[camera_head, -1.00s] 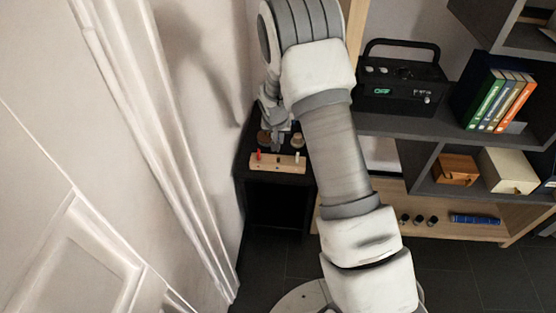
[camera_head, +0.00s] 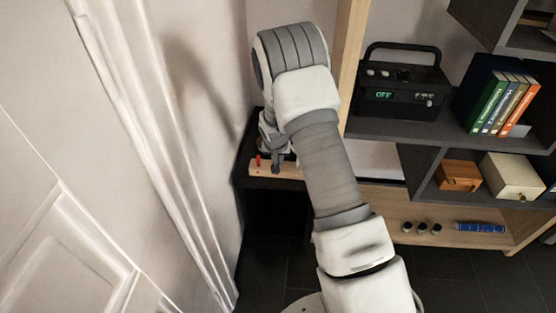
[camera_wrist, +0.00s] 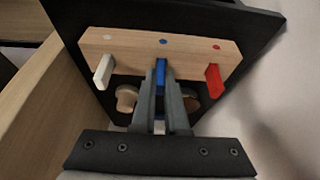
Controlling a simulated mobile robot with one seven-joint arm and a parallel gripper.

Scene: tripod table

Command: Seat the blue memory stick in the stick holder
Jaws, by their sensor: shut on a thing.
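The stick holder is a light wooden block (camera_wrist: 130,44) with a white, a blue and a red dot, seen in the wrist view. A white stick (camera_wrist: 103,71) stands at its white-dot end and a red stick (camera_wrist: 213,79) at its red-dot end. My gripper (camera_wrist: 160,85) is shut on the blue memory stick (camera_wrist: 160,70), in line with the blue dot at the middle. Whether the stick's lower end is inside the block is hidden. In the head view, my gripper (camera_head: 277,160) is over the holder (camera_head: 262,170), right of the red stick (camera_head: 258,160).
The holder sits on a small black table (camera_head: 244,183) between the pale wall and a wooden shelf upright (camera_head: 350,65). Round wooden pieces (camera_wrist: 126,97) stand behind my fingers on the table. A black radio (camera_head: 402,90) and books are on the shelf to the right.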

